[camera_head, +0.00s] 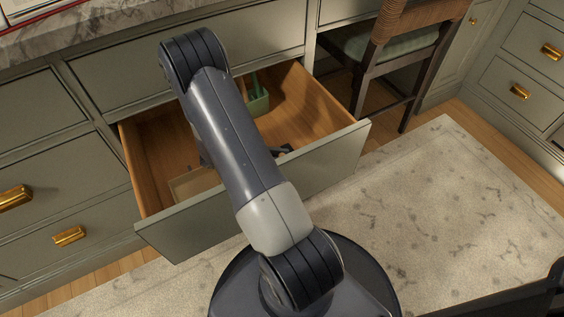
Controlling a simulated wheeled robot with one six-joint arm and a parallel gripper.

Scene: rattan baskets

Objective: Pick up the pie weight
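I cannot make out a pie weight in the head view; the arm covers the middle of the open drawer (345,148). My arm reaches over the drawer. Small dark parts, seemingly of my gripper (284,150), show beside the arm inside the drawer. The fingertips are hidden, so I cannot tell whether it is open or shut, or whether it holds anything. A shallow light-wood tray (183,187) lies in the drawer's front left, partly covered by the arm. A green container (259,103) with upright green items stands toward the back.
The drawer's front panel and wooden side walls surround the arm. A marble counter (100,22) is above. A chair (388,45) with a woven back stands right of the drawer. A pale patterned rug (440,215) covers open floor at right.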

